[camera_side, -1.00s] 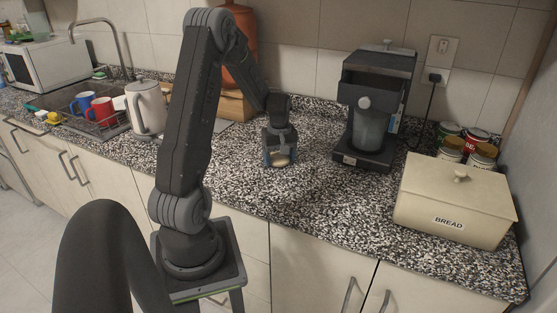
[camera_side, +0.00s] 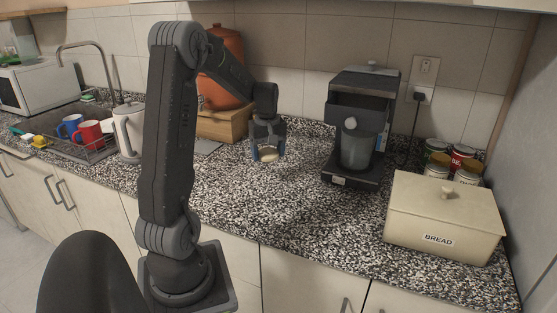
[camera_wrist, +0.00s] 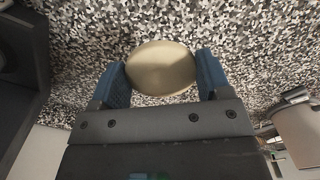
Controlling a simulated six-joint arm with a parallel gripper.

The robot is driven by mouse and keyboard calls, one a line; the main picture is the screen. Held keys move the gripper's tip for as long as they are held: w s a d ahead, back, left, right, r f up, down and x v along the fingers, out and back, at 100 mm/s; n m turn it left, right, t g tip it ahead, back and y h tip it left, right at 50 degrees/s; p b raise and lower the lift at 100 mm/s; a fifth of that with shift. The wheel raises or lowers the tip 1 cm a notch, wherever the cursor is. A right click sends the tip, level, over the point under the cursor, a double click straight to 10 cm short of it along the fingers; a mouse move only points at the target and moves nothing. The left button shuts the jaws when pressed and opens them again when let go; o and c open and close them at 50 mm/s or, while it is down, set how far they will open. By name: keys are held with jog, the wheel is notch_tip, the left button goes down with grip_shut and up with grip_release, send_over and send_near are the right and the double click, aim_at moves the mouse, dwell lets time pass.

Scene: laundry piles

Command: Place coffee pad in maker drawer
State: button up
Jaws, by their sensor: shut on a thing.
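The tan round coffee pad (camera_wrist: 162,68) is held between the two blue fingertips of my gripper (camera_wrist: 162,80). In the side view the pad (camera_side: 269,155) shows between the fingers of my gripper (camera_side: 268,152), a little above the speckled counter. The dark coffee maker (camera_side: 345,84) stands to the right of my gripper, against the wall side. Its drawer (camera_side: 372,122), with a round pale knob, appears pulled out at the upper front. A dark container (camera_side: 358,152) stands below the drawer. The drawer's inside is too dark to make out.
A cream bread box (camera_side: 445,218) and several cans (camera_side: 462,160) stand right of the coffee maker. Left are a kettle (camera_side: 129,132), a sink with mugs (camera_side: 88,133), and an orange pot (camera_side: 222,75) on a wooden box (camera_side: 222,124). The counter (camera_side: 285,195) between gripper and maker is clear.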

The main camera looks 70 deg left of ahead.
jog(key=w+r+m, duration=0.1)
jog(key=w+r, duration=0.2)
jog(key=r, duration=0.5)
jog(key=w+r+m, duration=0.1)
jog(key=w+r, duration=0.3)
jog(key=r, duration=0.4)
jog(key=d+r+m, duration=0.1)
jog(key=d+r, duration=0.2)
jog(key=r, duration=0.4)
jog(key=d+r+m, duration=0.2)
jog(key=r, duration=0.5)
jog(key=shift+n, duration=0.3)
jog(key=shift+w+d+f, duration=1.2)
jog(key=shift+w+f, duration=0.35)
jog(key=shift+f, duration=0.2)
jog(key=shift+w+d+f, duration=1.25)
jog(key=shift+w+f, duration=0.35)
jog(key=shift+f, duration=0.15)
jog(key=shift+w+d+f, duration=1.2)
jog(key=shift+w+f, duration=0.35)
jog(key=shift+f, duration=0.2)
jog(key=shift+f, duration=0.1)
jog(key=o, duration=1)
jog(key=shift+c, duration=0.2)
notch_tip(320, 180, up, 8)
